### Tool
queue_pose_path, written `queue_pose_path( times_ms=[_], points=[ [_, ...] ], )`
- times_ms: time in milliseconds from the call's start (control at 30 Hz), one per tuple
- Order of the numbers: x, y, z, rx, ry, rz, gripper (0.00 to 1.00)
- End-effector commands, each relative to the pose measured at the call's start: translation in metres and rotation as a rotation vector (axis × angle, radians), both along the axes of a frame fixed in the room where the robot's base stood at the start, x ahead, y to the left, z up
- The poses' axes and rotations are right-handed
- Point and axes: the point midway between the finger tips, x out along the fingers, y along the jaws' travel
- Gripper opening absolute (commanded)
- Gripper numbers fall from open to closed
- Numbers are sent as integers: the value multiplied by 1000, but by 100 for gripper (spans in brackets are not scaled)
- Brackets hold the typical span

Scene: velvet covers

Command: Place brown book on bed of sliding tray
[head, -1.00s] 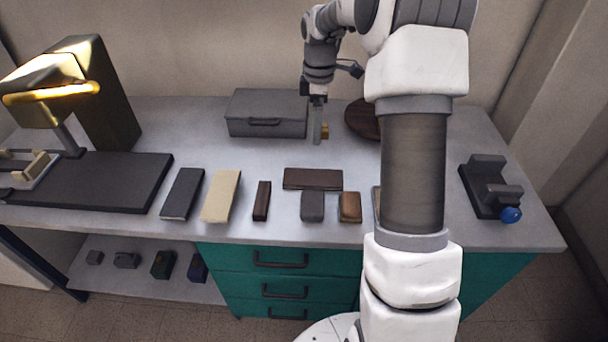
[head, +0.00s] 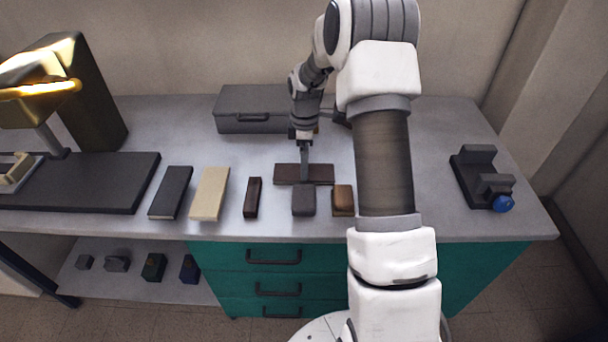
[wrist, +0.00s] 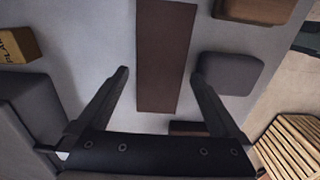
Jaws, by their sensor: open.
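The brown book (head: 290,174) lies flat on the grey table, behind a small grey block. In the wrist view the brown book (wrist: 166,50) shows as a long dark brown slab running between my fingers. My gripper (head: 304,178) points down over the middle of the book, its fingers (wrist: 160,75) apart on either side of it and holding nothing. I cannot tell whether the fingertips touch the table. At the far left, a tray with cream bars (head: 18,172) sits by the lamp-lit press, partly cut off by the frame edge.
A grey block (head: 303,200) and a tan-brown block (head: 342,200) stand just in front of the book. A narrow dark block (head: 253,197), a cream book (head: 209,193) and a dark book (head: 171,192) lie to the left. A grey case (head: 252,109) stands behind.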

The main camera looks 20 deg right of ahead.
Motion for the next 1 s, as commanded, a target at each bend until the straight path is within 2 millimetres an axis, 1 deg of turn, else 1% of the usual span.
queue_pose_path(
  times_ms=[33, 100, 200, 400, 433, 567, 600, 667, 700, 767, 800, 867, 900, 1000],
  points=[
    [-1, 2, -11, 1, 4, 1, 100],
    [-1, 3, -22, 0, 3, 1, 100],
    [0, 2, -31, -1, 1, 0, 100],
    [0, 2, -31, 0, -1, 0, 100],
    [0, 2, -31, 0, 0, 0, 98],
    [0, 2, -31, 0, 0, 0, 75],
    [0, 2, -31, 0, 0, 0, 68],
    [0, 2, -31, 0, 0, 0, 57],
    [0, 2, -31, 0, 0, 0, 50],
    [0, 2, -31, 0, 0, 0, 39],
    [0, 2, -31, 0, 0, 0, 32],
    [0, 2, -31, 0, 0, 0, 22],
    [0, 2, -31, 0, -1, 0, 14],
    [0, 2, -31, 0, -1, 0, 12]
  ],
)
